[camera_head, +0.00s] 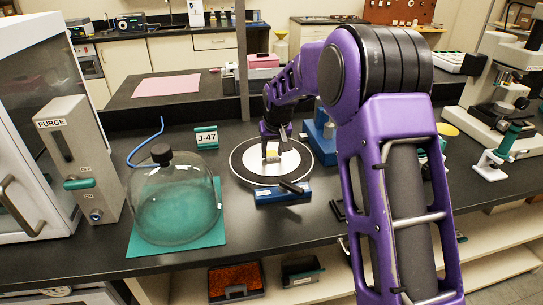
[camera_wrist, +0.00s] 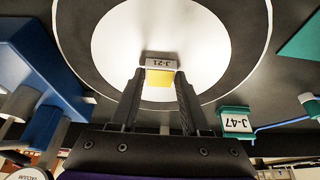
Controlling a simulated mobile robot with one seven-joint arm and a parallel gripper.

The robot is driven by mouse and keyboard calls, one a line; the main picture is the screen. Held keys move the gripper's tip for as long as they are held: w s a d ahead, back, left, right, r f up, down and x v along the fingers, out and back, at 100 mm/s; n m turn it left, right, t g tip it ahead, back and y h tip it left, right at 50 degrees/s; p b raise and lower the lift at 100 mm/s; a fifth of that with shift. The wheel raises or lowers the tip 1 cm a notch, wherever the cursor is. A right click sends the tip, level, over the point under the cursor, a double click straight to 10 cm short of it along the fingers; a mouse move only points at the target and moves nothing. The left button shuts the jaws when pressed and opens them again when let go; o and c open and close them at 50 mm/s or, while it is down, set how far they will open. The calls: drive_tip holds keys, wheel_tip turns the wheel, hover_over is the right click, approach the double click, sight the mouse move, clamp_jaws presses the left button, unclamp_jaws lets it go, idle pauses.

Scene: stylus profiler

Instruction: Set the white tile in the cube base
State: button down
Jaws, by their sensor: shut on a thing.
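The block lies between the two dark fingertips, over the round white disc (camera_wrist: 112,50). In the head view my gripper (camera_head: 271,153) is low over the same disc (camera_head: 288,163), and a bit of yellow shows at its tips. I cannot tell whether the block touches the disc. I cannot tell which part is the white tile or which is the cube base.
A green sign marked J-47 (camera_head: 206,138) stands behind and left of the disc. A glass dome (camera_head: 172,205) on a green mat (camera_head: 135,242) is to the left. A blue bar (camera_head: 283,193) lies at the disc's front. A blue device (camera_head: 321,138) stands right behind it.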

sight(272, 156)
wheel_tip(272, 156, up, 10)
drive_tip(key=p, duration=0.1)
idle(0.4)
drive_tip(key=c, duration=0.9)
unclamp_jaws()
drive_tip(key=shift+c, duration=0.2)
clamp_jaws()
